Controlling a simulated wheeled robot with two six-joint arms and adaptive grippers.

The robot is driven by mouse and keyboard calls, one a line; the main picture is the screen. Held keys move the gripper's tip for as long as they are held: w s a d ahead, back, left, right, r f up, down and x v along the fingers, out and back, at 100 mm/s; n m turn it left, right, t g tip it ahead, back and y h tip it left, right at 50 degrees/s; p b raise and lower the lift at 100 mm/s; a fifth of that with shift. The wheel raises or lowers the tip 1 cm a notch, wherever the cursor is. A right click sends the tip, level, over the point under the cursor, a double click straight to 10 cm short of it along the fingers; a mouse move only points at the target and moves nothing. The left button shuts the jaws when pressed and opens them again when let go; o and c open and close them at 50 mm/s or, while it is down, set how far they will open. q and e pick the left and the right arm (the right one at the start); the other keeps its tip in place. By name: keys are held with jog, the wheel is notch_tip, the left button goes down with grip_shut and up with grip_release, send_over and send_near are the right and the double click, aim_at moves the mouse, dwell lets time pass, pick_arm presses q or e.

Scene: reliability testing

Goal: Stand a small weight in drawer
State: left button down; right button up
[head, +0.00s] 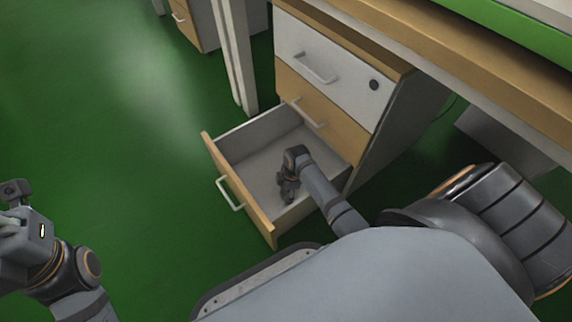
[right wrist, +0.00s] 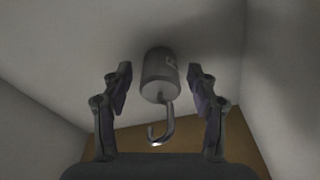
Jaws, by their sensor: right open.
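The small weight (right wrist: 160,78) is a grey metal cylinder with a curved hook in the right wrist view. It sits in the open bottom drawer (head: 240,145), with its hook towards my gripper. My right gripper (head: 288,192) reaches down into the drawer. Its two fingers are apart on either side of the weight and hook, with gaps on both sides (right wrist: 160,95). In the head view the weight is hidden by my right gripper. My left gripper (head: 14,205) is at the left edge, far from the drawer, and its finger opening does not show clearly.
The drawer's wooden front (head: 238,190) has a white handle (head: 229,194). Shut drawers of the cabinet (head: 325,70) rise behind it, under a wooden desk edge (head: 470,55). A pale desk leg (head: 235,55) stands left of the cabinet. The green floor on the left is clear.

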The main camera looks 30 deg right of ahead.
jog(key=r+p, duration=0.2)
jog(key=r, duration=0.1)
jog(key=d+r+p, duration=0.1)
jog(key=r+p, duration=0.1)
jog(key=r, duration=0.2)
jog(key=r+p, duration=0.3)
jog(key=r, duration=0.1)
jog(key=shift+s+d+r, duration=0.1)
jog(key=shift+s+d, duration=0.05)
jog(key=shift+d, duration=0.15)
jog(key=shift+d+r, duration=0.1)
jog(key=shift+r, duration=0.4)
